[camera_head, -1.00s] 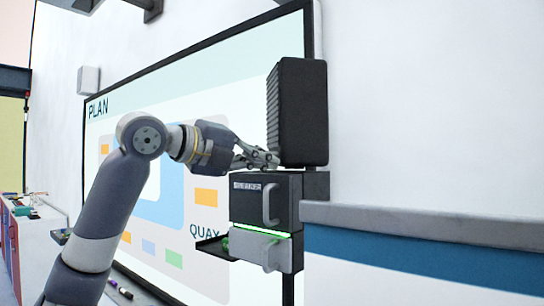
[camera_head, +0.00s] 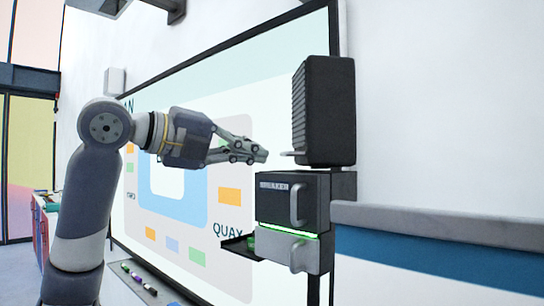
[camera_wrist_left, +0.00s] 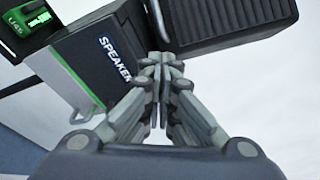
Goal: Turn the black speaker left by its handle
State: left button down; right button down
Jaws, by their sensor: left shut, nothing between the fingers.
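The black speaker (camera_head: 328,112) with a ribbed side stands upright on top of a dark box on the wall. Its light handle (camera_head: 289,153) sticks out to the left near the speaker's bottom. My left gripper (camera_head: 264,155) is shut and empty, its fingertips just left of the handle with a small gap in the head view. In the left wrist view the speaker (camera_wrist_left: 230,18) is at the top and the handle (camera_wrist_left: 157,16) lies just beyond my closed fingertips (camera_wrist_left: 160,62). My right gripper is not in view.
Under the speaker is the dark box (camera_head: 280,192) labelled SPEAKER, with a vertical handle. Below it are a green light strip, a grey drawer front (camera_head: 285,250) and a small side tray (camera_head: 238,245). A board (camera_head: 230,110) lies behind my arm. A ledge (camera_head: 440,220) runs right.

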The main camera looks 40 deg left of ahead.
pick_arm(q)
jog(key=v, duration=0.3)
jog(key=shift+d, duration=0.25)
jog(key=shift+s+d, duration=0.1)
dwell(0.3)
